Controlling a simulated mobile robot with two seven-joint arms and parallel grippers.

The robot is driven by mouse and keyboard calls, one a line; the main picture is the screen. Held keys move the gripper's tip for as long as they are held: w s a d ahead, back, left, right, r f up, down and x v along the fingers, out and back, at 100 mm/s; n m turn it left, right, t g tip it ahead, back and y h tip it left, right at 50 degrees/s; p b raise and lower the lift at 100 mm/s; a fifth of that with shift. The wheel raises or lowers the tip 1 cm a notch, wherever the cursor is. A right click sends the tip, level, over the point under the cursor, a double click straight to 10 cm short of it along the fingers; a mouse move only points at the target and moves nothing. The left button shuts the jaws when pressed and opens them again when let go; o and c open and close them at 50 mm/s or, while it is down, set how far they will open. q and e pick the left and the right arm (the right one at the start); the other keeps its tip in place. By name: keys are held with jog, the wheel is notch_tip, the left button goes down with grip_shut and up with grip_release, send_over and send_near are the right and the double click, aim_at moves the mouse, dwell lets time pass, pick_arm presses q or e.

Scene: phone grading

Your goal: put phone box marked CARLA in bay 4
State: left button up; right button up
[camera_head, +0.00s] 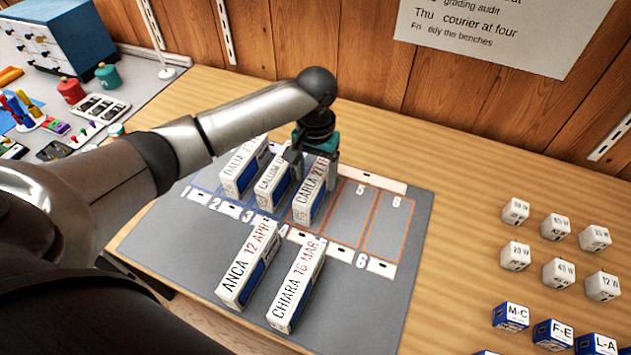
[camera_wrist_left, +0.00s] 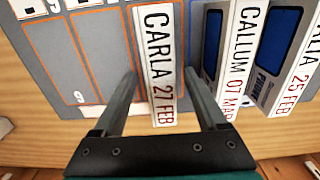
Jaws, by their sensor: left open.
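The phone box marked CARLA 27 FEB (camera_head: 309,199) stands on the grey mat in the column above the number 4 (camera_head: 283,230), which is bay 4. It also shows in the left wrist view (camera_wrist_left: 160,65). My left gripper (camera_head: 315,158) is open at the far end of this box. In the left wrist view its fingers (camera_wrist_left: 164,92) lie on either side of the box, with small gaps visible. Whether the box is fully down on the mat is hard to tell. My right gripper is not in view.
The CALLUM box (camera_head: 270,186) and DALIA box (camera_head: 241,174) stand left of CARLA. Bays 5 and 6 (camera_head: 388,228) are empty. The ANCA box (camera_head: 246,266) and CHIARA box (camera_head: 297,284) lie in front. Several small white and blue boxes stand at the right.

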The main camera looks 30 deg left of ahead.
aim_at(316, 177)
pick_arm(q)
notch_tip(316, 177, up, 8)
jog(key=shift+f+p, duration=0.2)
jog(key=shift+p, duration=0.6)
